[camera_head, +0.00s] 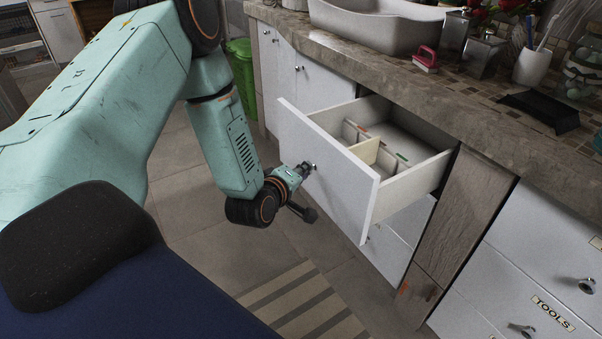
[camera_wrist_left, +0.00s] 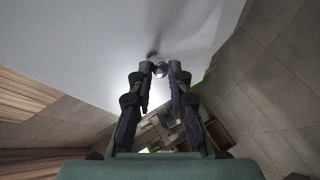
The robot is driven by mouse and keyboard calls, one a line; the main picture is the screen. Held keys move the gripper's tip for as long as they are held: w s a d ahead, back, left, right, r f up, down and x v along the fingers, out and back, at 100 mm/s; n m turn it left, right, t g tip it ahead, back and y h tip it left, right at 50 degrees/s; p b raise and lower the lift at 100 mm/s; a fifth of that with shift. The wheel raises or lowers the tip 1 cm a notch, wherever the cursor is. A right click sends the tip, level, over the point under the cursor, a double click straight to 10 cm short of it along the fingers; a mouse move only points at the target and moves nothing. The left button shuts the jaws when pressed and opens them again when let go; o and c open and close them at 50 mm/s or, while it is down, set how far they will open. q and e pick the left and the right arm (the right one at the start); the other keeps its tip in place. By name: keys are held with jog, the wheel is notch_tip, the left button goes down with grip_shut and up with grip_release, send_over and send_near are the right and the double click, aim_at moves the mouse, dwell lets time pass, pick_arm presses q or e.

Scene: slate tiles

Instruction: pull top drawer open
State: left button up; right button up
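The white top drawer (camera_head: 330,171) stands well open from the counter cabinet. Its inside shows dividers and a few upright flat items. A small round metal knob (camera_head: 311,167) sits on its front; the knob also shows in the left wrist view (camera_wrist_left: 159,70). The fingertips hide part of the knob in the head view. My right gripper is in neither view.
A closed white drawer (camera_head: 392,248) lies below the open one. The stone counter (camera_head: 440,95) above carries a sink (camera_head: 375,22), a pink brush (camera_head: 426,58) and dispensers. A striped rug (camera_head: 305,300) lies on the tiled floor. A green bin (camera_head: 243,72) stands behind my arm.

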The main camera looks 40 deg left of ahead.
pick_arm(q)
jog(key=o, duration=0.4)
jog(key=shift+o, duration=0.2)
jog(key=shift+s, duration=0.1)
jog(key=v, duration=1.2)
dwell(0.5)
